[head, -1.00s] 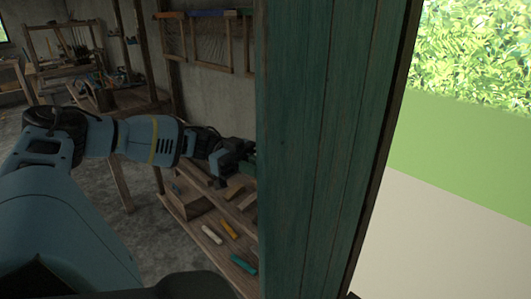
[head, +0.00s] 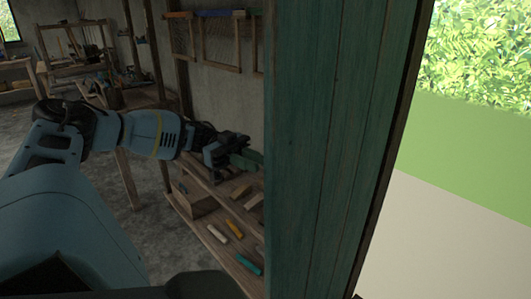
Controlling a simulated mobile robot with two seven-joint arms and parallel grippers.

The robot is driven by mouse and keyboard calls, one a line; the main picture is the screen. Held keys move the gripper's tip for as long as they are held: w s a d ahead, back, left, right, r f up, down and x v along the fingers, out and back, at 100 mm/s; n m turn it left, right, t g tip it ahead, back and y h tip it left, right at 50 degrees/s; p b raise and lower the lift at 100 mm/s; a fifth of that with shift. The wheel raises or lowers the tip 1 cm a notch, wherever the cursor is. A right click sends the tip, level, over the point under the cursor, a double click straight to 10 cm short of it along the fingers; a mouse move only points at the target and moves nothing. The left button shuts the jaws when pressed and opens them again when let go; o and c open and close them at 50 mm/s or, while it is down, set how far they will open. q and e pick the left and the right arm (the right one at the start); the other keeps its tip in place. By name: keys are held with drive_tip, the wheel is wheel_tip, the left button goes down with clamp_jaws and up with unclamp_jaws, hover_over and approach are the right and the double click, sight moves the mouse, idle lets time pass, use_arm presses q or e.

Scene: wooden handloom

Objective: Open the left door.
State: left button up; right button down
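The teal wooden plank door (head: 325,150) stands upright and fills the middle of the head view, seen close up. My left arm reaches in from the left, and my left gripper (head: 238,154) is at the door's left edge, roughly at mid-height. A small green piece shows at the fingertips; I cannot tell whether it is part of the door or whether the fingers grip it. The far side of the door is hidden. My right gripper is out of view.
A low wooden shelf (head: 205,232) with blocks and coloured sticks stands below my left gripper. Wooden frames (head: 218,42) hang on the wall behind. A workbench (head: 135,97) stands at the back left. Green and pale ground lies outside, right of the door.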

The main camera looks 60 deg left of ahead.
use_arm(q)
drive_tip(key=shift+v, duration=1.55)
